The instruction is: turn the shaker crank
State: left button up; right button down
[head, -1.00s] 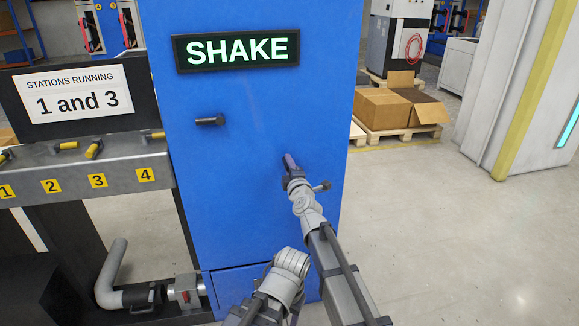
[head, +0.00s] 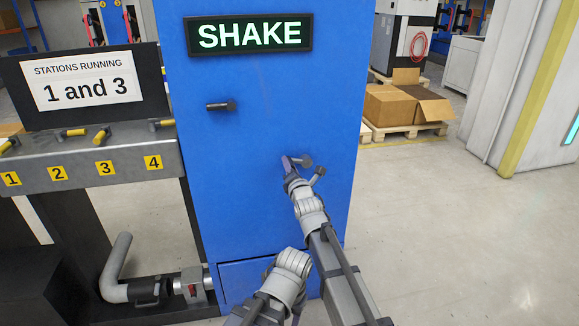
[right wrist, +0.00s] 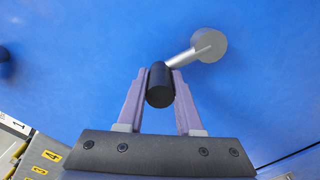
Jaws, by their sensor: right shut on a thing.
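The shaker crank's silver-grey hub (right wrist: 207,45) stands out from the blue cabinet face in the right wrist view, with a slim arm running down-left to a black cylindrical handle (right wrist: 160,86). My right gripper (right wrist: 160,92) has its two purple fingers closed on either side of that handle. In the head view my right gripper (head: 289,162) is at the blue cabinet's front, with the crank hub (head: 304,160) just right of it. The handle is hidden there by the gripper. My left gripper does not show.
The blue cabinet (head: 265,210) bears a lit SHAKE sign (head: 250,35) and a dark peg (head: 220,106). Left is a bench (head: 85,168) with several yellow-handled levers and a sign (head: 82,80) reading "Stations running 1 and 3". Floor (head: 440,230) is clear at right.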

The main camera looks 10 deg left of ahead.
jog(key=shift+a+f+n, duration=0.1)
jog(key=shift+f+n, duration=0.25)
jog(key=shift+n, duration=0.15)
jog(key=c, duration=0.6)
grip_release()
jog(key=v, duration=0.7)
jog(key=shift+s, duration=0.35)
